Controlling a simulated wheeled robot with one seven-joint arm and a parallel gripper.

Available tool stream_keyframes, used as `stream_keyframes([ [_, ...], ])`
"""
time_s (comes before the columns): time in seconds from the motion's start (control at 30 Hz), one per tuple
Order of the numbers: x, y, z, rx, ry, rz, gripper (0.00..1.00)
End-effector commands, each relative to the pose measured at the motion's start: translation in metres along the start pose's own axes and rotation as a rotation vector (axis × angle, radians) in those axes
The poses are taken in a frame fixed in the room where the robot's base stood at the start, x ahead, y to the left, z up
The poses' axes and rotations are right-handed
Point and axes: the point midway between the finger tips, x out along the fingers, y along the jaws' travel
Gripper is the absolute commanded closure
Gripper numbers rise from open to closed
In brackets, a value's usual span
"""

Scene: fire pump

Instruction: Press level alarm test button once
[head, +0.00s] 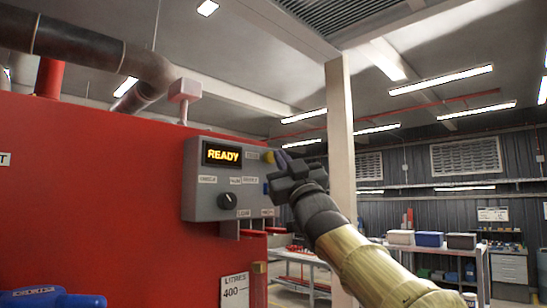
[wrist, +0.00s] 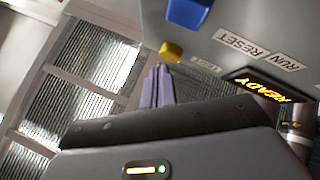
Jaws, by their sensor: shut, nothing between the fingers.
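A grey control box (head: 212,185) is on the red tank's side, with a lit display (head: 222,154) reading READY, which also shows in the wrist view (wrist: 258,88). A yellow button (wrist: 171,51) sits at the box's edge, beside a small label (wrist: 206,65) I cannot read clearly. It also shows in the head view (head: 268,158), beside my fingers. I take it as the test button. My gripper (wrist: 160,69) is shut and empty, its fingertips right by the yellow button. I cannot tell whether they touch it. The head view also shows my gripper (head: 279,155) at the box's right edge.
A blue button (wrist: 187,12) is close to the yellow one, near the RESET label (wrist: 238,39). A black knob (head: 227,201) is low on the box. A white pillar (head: 341,140) stands behind my arm. Benches with bins (head: 430,240) are farther right.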

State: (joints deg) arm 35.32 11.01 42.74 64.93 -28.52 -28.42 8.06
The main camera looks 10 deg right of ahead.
Motion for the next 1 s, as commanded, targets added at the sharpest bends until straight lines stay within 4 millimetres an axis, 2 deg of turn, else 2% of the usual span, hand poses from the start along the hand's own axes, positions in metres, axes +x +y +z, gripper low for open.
stream_keyframes([
  [1.0,0.008,-0.0078,0.0036,0.009,0.005,-0.004,1.0],
])
